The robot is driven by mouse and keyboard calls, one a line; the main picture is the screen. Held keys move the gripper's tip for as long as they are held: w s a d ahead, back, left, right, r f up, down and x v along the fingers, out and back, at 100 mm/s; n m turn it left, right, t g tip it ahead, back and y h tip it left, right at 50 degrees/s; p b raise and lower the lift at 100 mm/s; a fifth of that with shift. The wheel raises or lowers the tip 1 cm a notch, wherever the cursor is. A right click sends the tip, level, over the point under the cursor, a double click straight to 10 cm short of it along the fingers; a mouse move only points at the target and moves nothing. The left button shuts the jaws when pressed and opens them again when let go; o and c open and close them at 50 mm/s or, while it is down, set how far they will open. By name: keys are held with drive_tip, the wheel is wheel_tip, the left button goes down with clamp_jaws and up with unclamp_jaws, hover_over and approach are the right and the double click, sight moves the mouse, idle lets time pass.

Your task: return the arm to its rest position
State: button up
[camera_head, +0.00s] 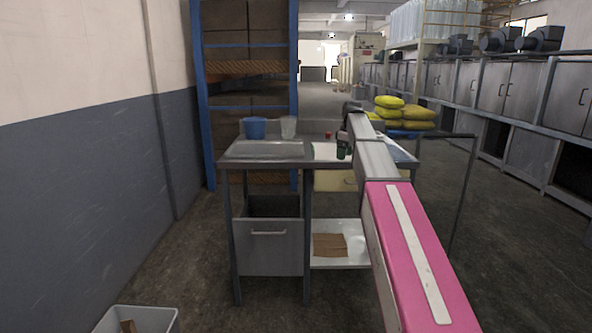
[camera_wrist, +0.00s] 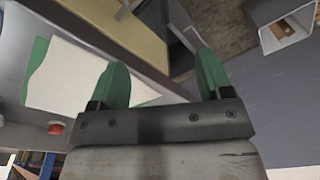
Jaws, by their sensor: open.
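My gripper (camera_wrist: 162,78) shows in the wrist view with its two green fingers spread wide and nothing between them. In the head view my pink and grey arm stretches forward from the lower right to the metal workbench (camera_head: 306,165). In the wrist view a white sheet with green edges (camera_wrist: 75,80) lies on the bench behind and left of the fingers. A small red knob (camera_wrist: 56,127) is beside it.
A grey bin (camera_head: 140,319) is on the floor at lower left. Yellow sacks (camera_head: 405,112) are stacked behind the arm.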

drive_tip(key=s+f+m, duration=0.3)
drive_tip(key=s+f, duration=0.4)
drive_tip(key=f, duration=0.4)
drive_tip(key=s+f+m, duration=0.2)
drive_tip(key=s+f, duration=0.5)
drive_tip(key=f, duration=0.5)
drive_tip(key=s+f+m, duration=0.3)
drive_tip(key=s+f, duration=0.5)
drive_tip(key=s, duration=0.2)
drive_tip(key=s+a+f+m+h, duration=0.1)
drive_tip(key=s+f+m, duration=0.2)
drive_tip(key=s+f, duration=0.5)
drive_tip(key=s, duration=0.2)
drive_tip(key=shift+s+m, duration=0.3)
drive_tip(key=shift+s, duration=0.05)
